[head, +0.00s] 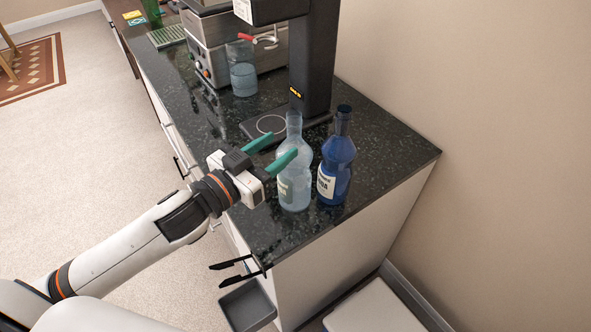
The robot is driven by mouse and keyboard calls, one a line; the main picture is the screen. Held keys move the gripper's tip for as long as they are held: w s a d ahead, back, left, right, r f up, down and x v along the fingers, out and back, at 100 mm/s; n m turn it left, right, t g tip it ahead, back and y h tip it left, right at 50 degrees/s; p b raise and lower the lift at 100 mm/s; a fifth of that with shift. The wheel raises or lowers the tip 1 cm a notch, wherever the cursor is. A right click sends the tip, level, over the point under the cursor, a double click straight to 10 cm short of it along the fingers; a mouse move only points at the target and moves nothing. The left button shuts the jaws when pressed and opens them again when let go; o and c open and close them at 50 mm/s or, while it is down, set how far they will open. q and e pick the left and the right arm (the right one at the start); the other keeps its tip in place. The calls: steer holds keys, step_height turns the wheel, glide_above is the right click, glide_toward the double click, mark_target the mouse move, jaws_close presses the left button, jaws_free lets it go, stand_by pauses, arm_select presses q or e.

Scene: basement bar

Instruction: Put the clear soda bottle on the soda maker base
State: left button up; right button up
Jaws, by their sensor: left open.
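The clear soda bottle (296,190) stands upright on the dark counter near its right end. A blue bottle (335,175) stands upright close to its right. The black soda maker (312,65) stands behind the bottles, and its flat base (262,127) with a pale ring lies just behind the clear bottle. My left gripper (274,148) reaches in from the left with its green fingers open. One finger overlaps the clear bottle in the picture; I cannot tell whether it touches. The other finger is to the left of the bottle's neck. My right gripper is not in view.
A clear pitcher (242,75) and a metal machine (205,40) stand farther back on the counter (385,150). The counter is bare to the right of the blue bottle. A grey bin (247,306) is below the counter's front end.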

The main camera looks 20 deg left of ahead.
mark_target(289, 136)
arm_select(q)
steer(key=shift+w+d+r+p, duration=0.2)
steer(key=shift+w+p, duration=0.1)
steer(key=shift+w, duration=0.1)
steer(key=shift+w+d+r+p, duration=0.2)
steer(key=shift+w+p, duration=0.1)
steer(key=shift+w, duration=0.1)
steer(key=p+x, duration=0.1)
steer(key=x, duration=0.2)
steer(key=shift+w+f, duration=0.1)
steer(key=shift+w, duration=0.2)
steer(key=shift+w+d+f, duration=0.1)
steer(key=shift+w, duration=0.05)
steer(key=shift+c, duration=0.9)
jaws_close()
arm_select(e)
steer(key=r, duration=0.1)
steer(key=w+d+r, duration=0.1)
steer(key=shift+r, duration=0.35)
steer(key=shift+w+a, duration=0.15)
